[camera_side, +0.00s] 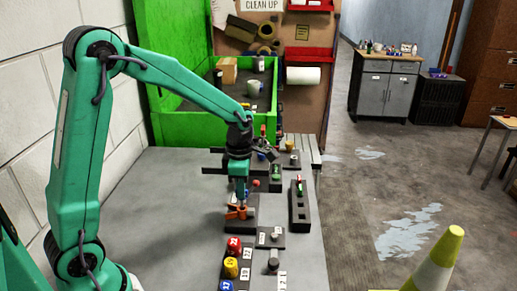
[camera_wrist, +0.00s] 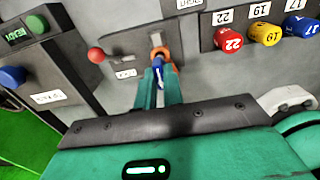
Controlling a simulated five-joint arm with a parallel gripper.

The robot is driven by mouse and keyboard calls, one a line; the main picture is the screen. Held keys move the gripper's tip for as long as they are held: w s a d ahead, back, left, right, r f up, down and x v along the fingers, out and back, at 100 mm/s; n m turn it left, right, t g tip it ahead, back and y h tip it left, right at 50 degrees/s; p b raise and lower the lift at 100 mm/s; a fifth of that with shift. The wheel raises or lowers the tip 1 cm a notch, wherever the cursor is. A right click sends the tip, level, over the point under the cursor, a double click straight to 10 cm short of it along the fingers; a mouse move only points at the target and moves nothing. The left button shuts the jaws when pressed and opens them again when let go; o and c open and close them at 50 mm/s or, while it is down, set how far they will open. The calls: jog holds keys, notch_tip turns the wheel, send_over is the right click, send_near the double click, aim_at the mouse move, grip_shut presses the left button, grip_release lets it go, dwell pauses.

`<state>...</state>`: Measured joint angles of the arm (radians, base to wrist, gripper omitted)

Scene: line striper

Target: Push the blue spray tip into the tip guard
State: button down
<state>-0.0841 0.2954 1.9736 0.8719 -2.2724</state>
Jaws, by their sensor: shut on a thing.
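The blue spray tip (camera_wrist: 159,72) is between my gripper's two teal fingers (camera_wrist: 161,92) in the wrist view, and the gripper is shut on it. The orange tip guard (camera_wrist: 160,51) is right at the tip's far end. I cannot tell how far the tip sits inside it. In the side view my gripper (camera_side: 241,198) points down just above the orange guard (camera_side: 236,212), which is on a dark block on the grey table. The fingers hide most of the tip there.
A red ball knob (camera_wrist: 96,55) is left of the guard in the wrist view. A dark box with a green READY display (camera_wrist: 22,32) and a blue button (camera_wrist: 12,76) stands at far left. Numbered red (camera_wrist: 228,39), yellow (camera_wrist: 264,33) and blue caps are at upper right.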

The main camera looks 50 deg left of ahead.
jog(key=shift+f, duration=1.7)
dwell(1.2)
jog(key=c, duration=1.5)
grip_release()
jog(key=shift+o, duration=0.7)
jog(key=shift+o, duration=1.2)
jog(key=shift+r, duration=0.15)
jog(key=shift+r, duration=3.35)
jog(key=shift+s+r, duration=0.1)
